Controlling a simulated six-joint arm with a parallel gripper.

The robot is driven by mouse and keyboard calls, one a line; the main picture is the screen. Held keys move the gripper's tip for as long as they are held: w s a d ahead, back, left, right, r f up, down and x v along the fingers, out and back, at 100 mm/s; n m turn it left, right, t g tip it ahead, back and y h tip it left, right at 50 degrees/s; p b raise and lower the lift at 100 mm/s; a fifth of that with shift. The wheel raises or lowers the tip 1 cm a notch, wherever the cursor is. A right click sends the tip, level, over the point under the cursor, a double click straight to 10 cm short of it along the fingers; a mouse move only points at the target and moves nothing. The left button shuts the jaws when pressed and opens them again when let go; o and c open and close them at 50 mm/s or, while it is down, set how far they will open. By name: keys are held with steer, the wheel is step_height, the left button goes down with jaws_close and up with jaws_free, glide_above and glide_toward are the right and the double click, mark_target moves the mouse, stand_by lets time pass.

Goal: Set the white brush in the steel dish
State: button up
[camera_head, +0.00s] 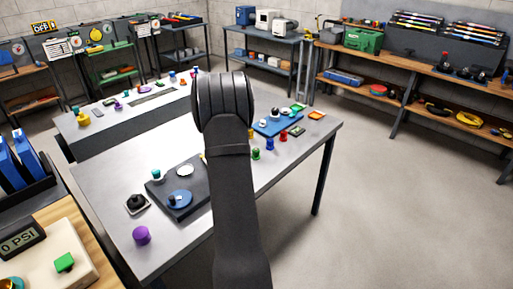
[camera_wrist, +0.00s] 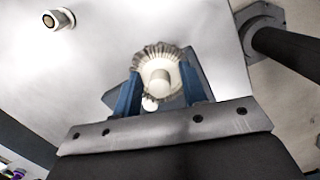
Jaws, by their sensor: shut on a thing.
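In the wrist view my gripper (camera_wrist: 158,95) has its two blue fingers closed on the white brush (camera_wrist: 160,72), which has a pale ruffled rim and a lighter round stub facing the camera. In the head view my arm hides the gripper and the brush. A pale, silvery round dish (camera_head: 184,169), which looks like the steel dish, lies on a dark mat (camera_head: 199,209) left of my arm. It looks empty. I cannot tell how high the brush is above the table.
A blue dish (camera_head: 179,199) lies on the same mat. Around it stand a teal-topped piece (camera_head: 156,174), a black knob on a square plate (camera_head: 137,202) and a purple piece (camera_head: 141,236). Several coloured pieces and a blue tray (camera_head: 264,128) are right of my arm.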

mark_target(186, 169)
steer(key=s+a+n, duration=0.2)
steer(key=a+n, duration=0.6)
steer(key=a, duration=1.1)
steer(key=shift+t+y, duration=0.4)
steer(key=shift+w+d+f, duration=0.1)
steer(key=shift+f, duration=1.5)
steer(key=shift+w+f, duration=0.1)
steer(key=shift+f, duration=1.45)
steer(key=shift+f, duration=0.55)
steer(key=shift+o, duration=0.2)
steer(key=shift+f, duration=0.25)
